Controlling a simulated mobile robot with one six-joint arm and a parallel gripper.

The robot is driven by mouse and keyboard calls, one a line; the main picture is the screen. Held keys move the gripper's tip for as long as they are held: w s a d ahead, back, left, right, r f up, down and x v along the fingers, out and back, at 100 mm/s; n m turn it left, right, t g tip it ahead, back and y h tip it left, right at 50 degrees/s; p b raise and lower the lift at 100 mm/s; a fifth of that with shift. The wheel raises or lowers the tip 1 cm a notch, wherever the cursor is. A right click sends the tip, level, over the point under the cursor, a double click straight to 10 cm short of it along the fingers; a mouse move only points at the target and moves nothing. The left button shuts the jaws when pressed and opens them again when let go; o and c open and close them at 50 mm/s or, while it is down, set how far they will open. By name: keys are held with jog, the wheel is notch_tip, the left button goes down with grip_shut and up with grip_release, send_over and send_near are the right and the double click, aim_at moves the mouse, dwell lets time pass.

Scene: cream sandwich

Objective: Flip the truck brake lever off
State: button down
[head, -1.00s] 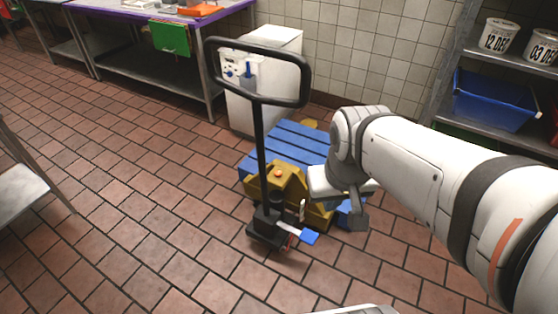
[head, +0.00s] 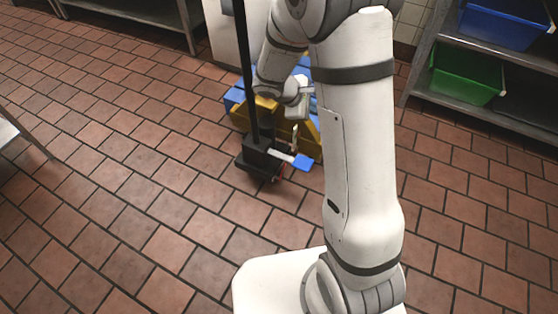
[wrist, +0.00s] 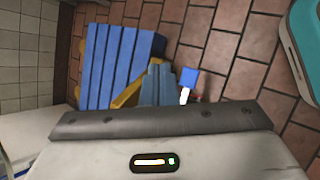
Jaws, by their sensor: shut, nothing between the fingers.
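The truck is a pallet jack with a yellow body (head: 265,107) and a black upright handle (head: 250,70). Its brake lever (head: 303,162) has a blue pad on a white arm, low at the front. The lever's blue pad (wrist: 187,79) also shows in the wrist view, just right of my fingers. My gripper (wrist: 158,85) is shut and empty, its grey fingers pointing toward the truck. In the head view my gripper (head: 299,105) is above and behind the lever, apart from it; its fingertips are hard to make out there.
A shelf with a blue bin (head: 500,22) and a green bin (head: 465,75) stands at the right. Tiled floor is free in front of and left of the truck.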

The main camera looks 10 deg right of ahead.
jog(key=w+a+f+n+t+y+b, duration=0.1)
jog(key=w+a+f+n+b, duration=0.3)
jog(key=f, duration=1.1)
jog(key=w+a+f+n+t+y+b, duration=0.15)
jog(key=a+f+n+b, duration=0.35)
jog(key=f, duration=0.9)
jog(key=w+a+f+n+t+b, duration=0.25)
jog(key=f+n, duration=0.35)
jog(key=f, duration=0.9)
jog(key=shift+g, duration=0.5)
jog(key=b+x, duration=0.5)
jog(key=x, duration=0.8)
jog(key=shift+w+d, duration=0.1)
jog(key=shift+d, duration=0.1)
jog(key=shift+d, duration=0.15)
